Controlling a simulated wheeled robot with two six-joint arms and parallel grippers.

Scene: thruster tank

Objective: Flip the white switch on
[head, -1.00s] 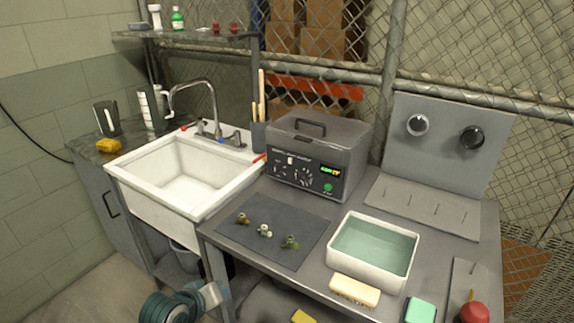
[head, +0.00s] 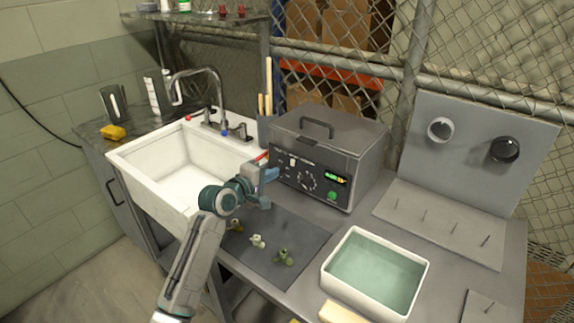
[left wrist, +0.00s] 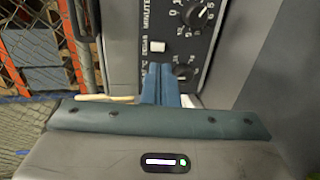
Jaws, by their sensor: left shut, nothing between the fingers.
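My left gripper (head: 272,174) is shut and empty, in front of the panel's left part. In the left wrist view its blue fingers (left wrist: 160,72) are together and point at the panel below the switch. I cannot tell whether they touch the panel. My right gripper is not in view.
Several small fittings (head: 257,241) lie on a dark mat (head: 305,243) below my left arm. A white basin of liquid (head: 425,268) stands to the right.

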